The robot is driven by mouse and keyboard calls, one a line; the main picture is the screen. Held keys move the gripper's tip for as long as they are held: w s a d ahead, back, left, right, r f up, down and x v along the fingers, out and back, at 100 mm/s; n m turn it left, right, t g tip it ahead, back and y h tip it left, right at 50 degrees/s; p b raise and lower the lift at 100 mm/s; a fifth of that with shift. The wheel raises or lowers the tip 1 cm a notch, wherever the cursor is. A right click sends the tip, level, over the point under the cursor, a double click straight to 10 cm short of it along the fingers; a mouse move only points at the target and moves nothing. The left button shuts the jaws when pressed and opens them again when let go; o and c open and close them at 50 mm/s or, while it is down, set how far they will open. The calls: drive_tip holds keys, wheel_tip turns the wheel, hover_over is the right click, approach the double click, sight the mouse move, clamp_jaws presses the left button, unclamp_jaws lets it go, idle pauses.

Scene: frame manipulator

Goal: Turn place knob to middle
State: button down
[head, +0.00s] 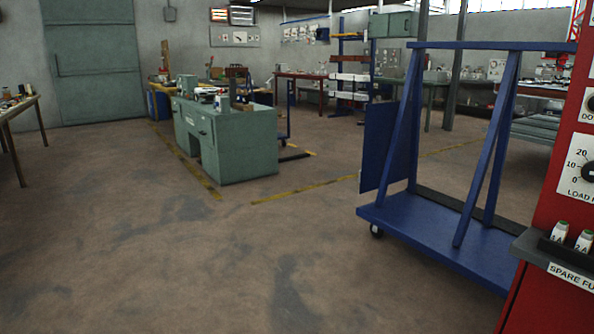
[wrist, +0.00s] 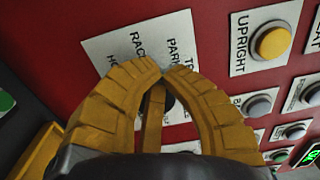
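My gripper (wrist: 160,74) shows in the wrist view with its yellow ribbed fingers drawn together at the tips. The tips are in front of a white label plate (wrist: 112,50) on a red panel. The plate's words are partly covered; "RACK" and "PARK" can be read. A dark knob (wrist: 169,101) shows only as a small patch between the fingers. Its pointer and setting are hidden. I cannot tell whether the fingers touch it. My gripper and this knob are not in the head view.
In the wrist view, a yellow "UPRIGHT" button (wrist: 272,42) and a grey button (wrist: 260,105) are right of the fingers. In the head view, a red panel (head: 545,225) with a load knob (head: 590,172) stands right, beside a blue cart (head: 440,232).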

drive_tip(key=shift+f, duration=0.35)
drive_tip(key=shift+w+f+b, duration=0.2)
drive_tip(key=shift+f+b, duration=0.5)
drive_tip(key=shift+b, duration=0.1)
drive_tip(key=shift+f, duration=0.25)
drive_tip(key=shift+w+a+b, duration=0.2)
drive_tip(key=shift+w+b, duration=0.1)
drive_tip(key=shift+b, duration=0.15)
drive_tip(key=b+v, duration=0.2)
drive_tip(key=v, duration=0.1)
drive_tip(key=b+v, duration=0.2)
drive_tip(key=v, duration=0.1)
drive_tip(key=shift+r+b, duration=0.25)
drive_tip(key=shift+b, duration=0.05)
